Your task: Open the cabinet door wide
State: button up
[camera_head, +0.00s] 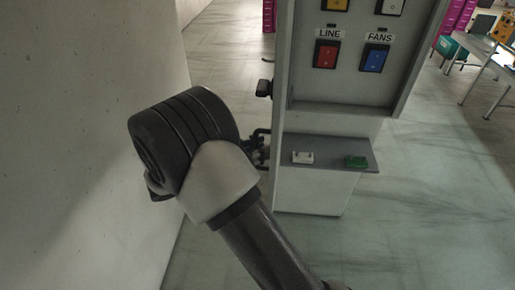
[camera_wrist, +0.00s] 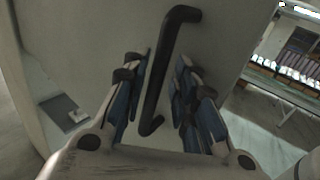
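The cabinet (camera_head: 370,95) stands in the middle of the head view with its switch panel exposed. A tall grey panel (camera_head: 283,60), which looks like its door seen nearly edge-on, runs down its left side. In the wrist view the grey face (camera_wrist: 95,25) fills the background and carries a black bar handle (camera_wrist: 161,62). My gripper (camera_wrist: 160,78) is open, with a blue-padded finger on either side of the handle and gaps showing. Contact cannot be told. In the head view my gripper (camera_head: 259,148) is mostly hidden behind my wrist, left of the panel.
A plain wall (camera_head: 85,120) stands close on the left of my arm. Floor is clear on the right, with tables (camera_head: 488,60) farther back.

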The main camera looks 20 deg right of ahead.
jog(key=shift+w+d, duration=0.1)
jog(key=a, duration=0.4)
jog(key=s+a, duration=0.1)
jog(key=a, duration=0.7)
jog(key=shift+s, duration=0.4)
